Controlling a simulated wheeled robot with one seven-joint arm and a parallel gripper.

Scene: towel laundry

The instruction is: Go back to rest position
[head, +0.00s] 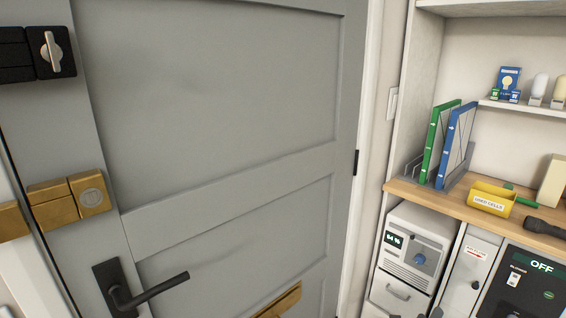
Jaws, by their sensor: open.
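My gripper does not show clearly in the head view. Small dark shapes touch the bottom edge right of centre, too cut off to tell what they are. A grey panelled door (210,80) fills the left and middle of the view and looks shut. It has a black lever handle (150,291) at the lower left. A brass lock (70,199) and a black latch with a silver knob (52,50) sit above the handle.
Below stand a white unit (417,247) and a dark panel reading OFF (530,285). The floor is out of view.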

